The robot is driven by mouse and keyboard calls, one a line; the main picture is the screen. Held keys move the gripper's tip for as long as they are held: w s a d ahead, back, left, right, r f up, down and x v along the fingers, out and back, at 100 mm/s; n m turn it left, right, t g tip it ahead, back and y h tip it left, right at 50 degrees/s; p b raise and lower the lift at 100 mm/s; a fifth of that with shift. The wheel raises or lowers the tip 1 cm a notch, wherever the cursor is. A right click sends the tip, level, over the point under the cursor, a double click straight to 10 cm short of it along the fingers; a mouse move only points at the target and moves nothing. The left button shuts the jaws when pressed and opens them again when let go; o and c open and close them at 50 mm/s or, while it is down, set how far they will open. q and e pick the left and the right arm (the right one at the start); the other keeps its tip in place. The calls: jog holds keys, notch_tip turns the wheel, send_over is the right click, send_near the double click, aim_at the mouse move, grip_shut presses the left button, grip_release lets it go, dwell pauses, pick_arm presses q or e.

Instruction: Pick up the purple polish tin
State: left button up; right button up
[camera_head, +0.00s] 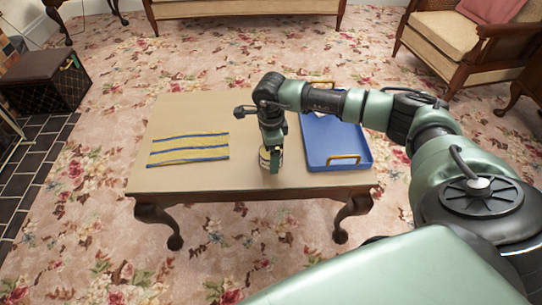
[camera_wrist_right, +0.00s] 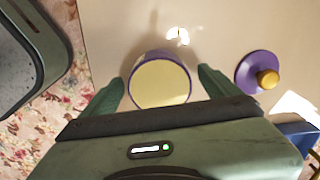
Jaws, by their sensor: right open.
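The polish tin (camera_wrist_right: 160,84) is round, with a purple rim and a pale yellow top face. In the right wrist view it sits between the two green fingers of my right gripper (camera_wrist_right: 162,88). The fingers are open, one on each side, with narrow gaps showing. In the head view the tin (camera_head: 263,158) stands near the table's front edge, partly hidden by my right gripper (camera_head: 271,163), which points down over it. My left gripper is not in view.
A purple disc with a gold knob (camera_wrist_right: 258,72) lies right of the tin in the wrist view. A blue tray (camera_head: 350,136) with yellow handles is at the table's right. A yellow-and-blue striped cloth (camera_head: 188,150) lies left.

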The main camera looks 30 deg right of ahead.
jog(key=shift+f, duration=0.1)
jog(key=c, duration=1.6)
jog(key=shift+c, duration=0.2)
